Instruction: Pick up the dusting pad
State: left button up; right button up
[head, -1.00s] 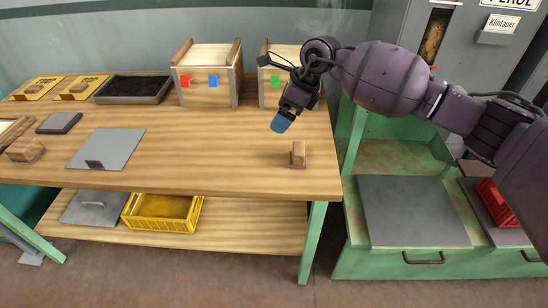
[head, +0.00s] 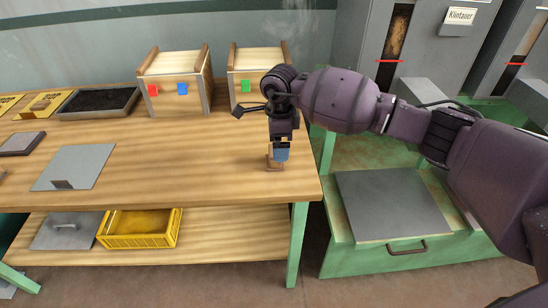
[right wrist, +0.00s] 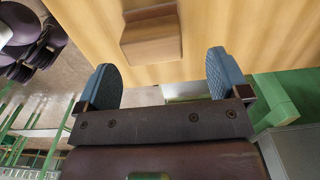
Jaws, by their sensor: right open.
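The dusting pad, a small brown wooden block with a raised grip (head: 273,166), rests near the front right corner of the workbench and is partly hidden behind my right gripper. In the right wrist view the pad (right wrist: 152,38) lies just beyond the fingertips, roughly midway between them. My right gripper (head: 281,152) points down at the pad. Its two blue fingers are spread wide with nothing between them in the right wrist view (right wrist: 161,66). I cannot tell from the head view whether it touches the pad. My left gripper is not in view.
The wooden workbench (head: 190,165) is clear around the pad. Two wooden boxes (head: 175,83) with coloured tags and a black tray (head: 97,102) stand at the back. A grey plate (head: 75,165) lies left. A yellow crate (head: 140,228) sits on the lower shelf. Green cabinets stand right.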

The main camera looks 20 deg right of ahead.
jog(key=f, duration=0.2)
jog(key=a+f+b, duration=0.1)
jog(key=f, duration=0.1)
jog(key=shift+s+f, duration=0.15)
jog(key=shift+f, duration=0.4)
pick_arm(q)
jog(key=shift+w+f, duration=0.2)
pick_arm(e)
jog(key=shift+c, duration=0.9)
jog(key=c, duration=0.7)
jog(key=shift+c, duration=0.7)
notch_tip(320, 180, up, 11)
jog(key=shift+f+p, duration=0.1)
jog(key=shift+p, duration=0.9)
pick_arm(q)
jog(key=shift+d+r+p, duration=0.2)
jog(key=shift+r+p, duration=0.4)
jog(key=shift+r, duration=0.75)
pick_arm(e)
notch_tip(320, 180, up, 10)
jog(key=shift+f, duration=0.25)
